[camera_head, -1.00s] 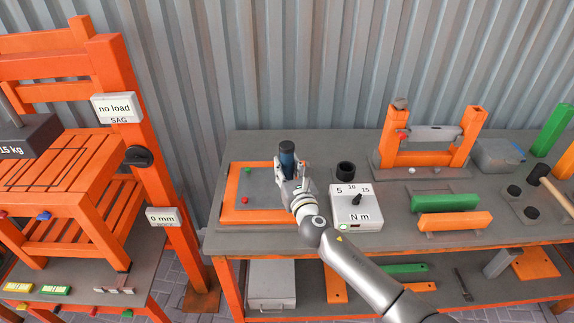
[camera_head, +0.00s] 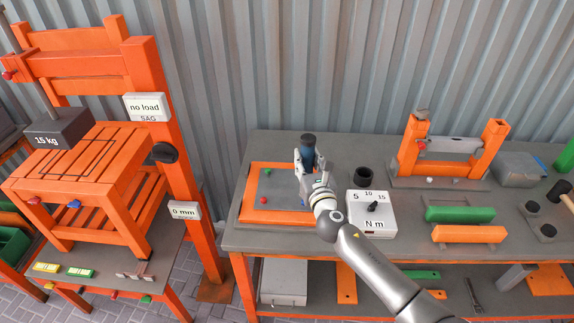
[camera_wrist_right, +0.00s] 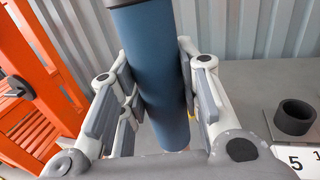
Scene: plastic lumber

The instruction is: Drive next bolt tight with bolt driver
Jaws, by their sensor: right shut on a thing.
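My right gripper (camera_head: 307,172) is shut on the blue bolt driver (camera_head: 308,146), a blue cylinder with a dark top held upright over the orange-framed grey panel (camera_head: 262,215). In the right wrist view the driver (camera_wrist_right: 152,70) stands between the pads of my right gripper (camera_wrist_right: 155,100). The driver's lower end is hidden, so I cannot tell whether it touches a bolt. A red bolt-like dot (camera_head: 264,201) and a green one (camera_head: 267,171) show on the panel, and a bit of blue shows beside the gripper. My left gripper is not in view.
A white torque box (camera_head: 372,214) marked 5, 10, 15 N m and a black ring holder (camera_head: 363,176) stand right of my gripper. Green (camera_head: 460,214) and orange (camera_head: 468,234) bars lie farther right. An orange bench with a 15 kg weight (camera_head: 58,128) stands left.

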